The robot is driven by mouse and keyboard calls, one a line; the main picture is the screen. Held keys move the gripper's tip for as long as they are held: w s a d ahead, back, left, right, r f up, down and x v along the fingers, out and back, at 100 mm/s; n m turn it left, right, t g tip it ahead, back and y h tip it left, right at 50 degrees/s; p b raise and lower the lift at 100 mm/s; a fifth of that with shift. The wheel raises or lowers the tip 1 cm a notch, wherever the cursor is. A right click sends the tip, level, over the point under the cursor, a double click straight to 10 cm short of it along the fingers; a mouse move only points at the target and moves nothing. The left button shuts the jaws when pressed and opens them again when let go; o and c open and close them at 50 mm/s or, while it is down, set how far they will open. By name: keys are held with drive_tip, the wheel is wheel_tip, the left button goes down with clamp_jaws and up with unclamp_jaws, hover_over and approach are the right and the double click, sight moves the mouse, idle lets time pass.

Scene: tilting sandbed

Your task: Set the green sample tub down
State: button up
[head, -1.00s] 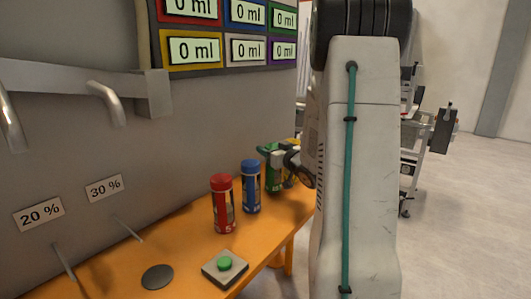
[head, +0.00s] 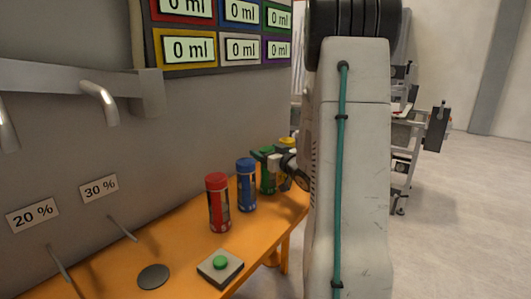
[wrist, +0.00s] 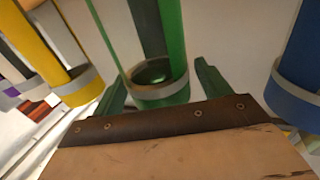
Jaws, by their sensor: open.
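The green sample tub (head: 267,181) stands upright on the orange table (head: 190,245), behind the blue tub, in the head view. My gripper (head: 264,154) is at its upper part, coming from the right. In the wrist view the green tub (wrist: 158,92) shows large, with a grey band near one end. The two green fingers of my gripper (wrist: 160,85) lie on either side of it, spread apart, with a visible gap at least on the right. My arm hides part of the table's right side.
The blue tub (head: 246,186) and red tub (head: 219,204) stand in front of the green one. The yellow tub (head: 287,145) is just behind it. A green button on a grey box (head: 220,266) and a dark disc (head: 153,276) lie nearer. The grey wall borders the table's left.

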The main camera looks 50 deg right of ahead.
drive_tip(key=v, duration=1.1)
